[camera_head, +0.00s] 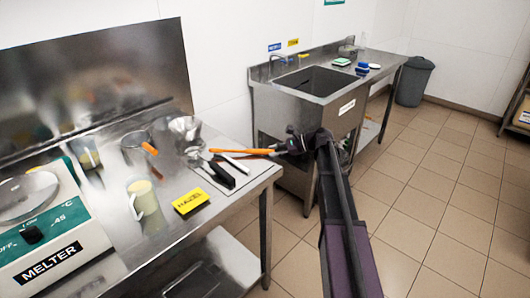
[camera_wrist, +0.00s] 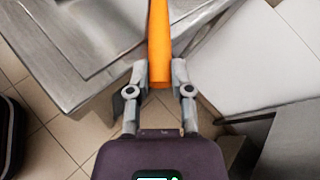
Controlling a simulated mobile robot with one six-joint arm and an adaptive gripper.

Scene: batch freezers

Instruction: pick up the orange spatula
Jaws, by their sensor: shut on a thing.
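The orange spatula (camera_head: 242,151) is a long orange bar in the head view, lying across the right edge of the steel table. Its left end is over the table. Its right end is at my gripper (camera_head: 283,148), which is beyond the table edge. In the wrist view, my gripper (camera_wrist: 160,77) is shut on the near end of the orange spatula (camera_wrist: 159,40), with one finger on each side. The spatula's far end is outside the wrist view. I cannot tell whether the spatula touches the table.
A dark-handled tool (camera_head: 222,174), a white tool (camera_head: 232,162) and a yellow label (camera_head: 191,201) lie on the steel table (camera_head: 240,199). A jug (camera_head: 147,199) and a melter (camera_head: 50,235) stand further left. A sink unit (camera_head: 315,103) stands behind my gripper.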

